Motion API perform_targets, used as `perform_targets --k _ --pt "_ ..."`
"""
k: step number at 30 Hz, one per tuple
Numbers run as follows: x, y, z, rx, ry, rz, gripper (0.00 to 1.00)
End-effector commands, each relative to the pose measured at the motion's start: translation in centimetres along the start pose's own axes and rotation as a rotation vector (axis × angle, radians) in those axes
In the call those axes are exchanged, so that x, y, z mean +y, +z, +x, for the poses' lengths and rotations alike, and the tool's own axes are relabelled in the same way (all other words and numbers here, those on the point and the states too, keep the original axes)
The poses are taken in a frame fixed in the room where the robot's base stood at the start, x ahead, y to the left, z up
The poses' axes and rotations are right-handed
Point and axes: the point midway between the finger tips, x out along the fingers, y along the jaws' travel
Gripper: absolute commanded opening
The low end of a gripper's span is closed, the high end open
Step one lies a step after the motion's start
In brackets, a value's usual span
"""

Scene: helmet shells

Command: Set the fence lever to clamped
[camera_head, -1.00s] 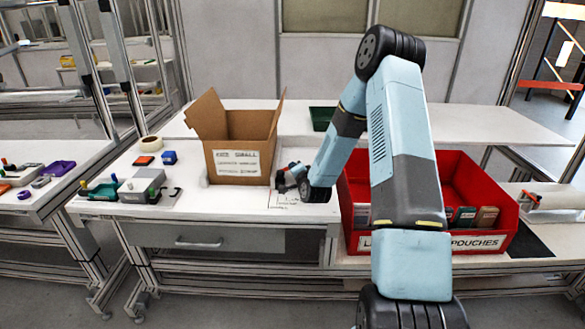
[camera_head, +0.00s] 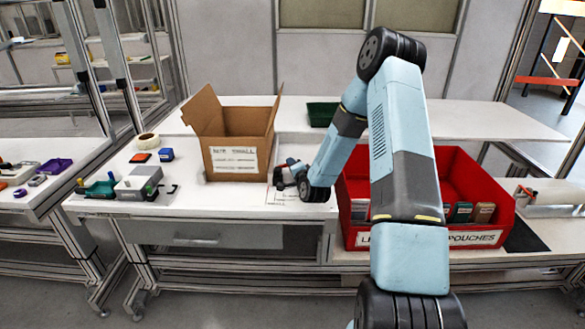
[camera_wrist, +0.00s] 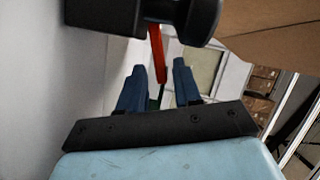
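My gripper (camera_wrist: 159,68) shows in the wrist view with two dark blue fingers apart, so it is open. A red strip (camera_wrist: 157,50), which may be the fence lever, shows in the gap near the fingertips; I cannot tell if it touches them. Black blocky and rounded parts (camera_wrist: 190,20) are just beside it at the top. In the head view my gripper (camera_head: 284,174) is low over the white bench, right of the cardboard box, and small. The lever cannot be made out there, so its setting is unclear.
The open cardboard box (camera_head: 235,158) stands just left of my gripper; a red bin (camera_head: 470,178) of pouches stands to the right, partly behind my arm. A grey block fixture (camera_head: 140,183) with coloured knobs is at the bench's left. A green tray (camera_head: 322,113) is behind.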

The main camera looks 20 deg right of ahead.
Motion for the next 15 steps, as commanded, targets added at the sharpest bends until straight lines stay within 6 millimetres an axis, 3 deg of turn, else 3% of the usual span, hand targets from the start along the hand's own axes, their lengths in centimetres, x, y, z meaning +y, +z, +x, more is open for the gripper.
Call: perform_targets --k 10,15 --pt "-0.1 0.0 -0.2 0.0 -0.001 0.0 0.38" --pt "0.0 0.0 -2.0 0.0 0.001 0.0 0.38"
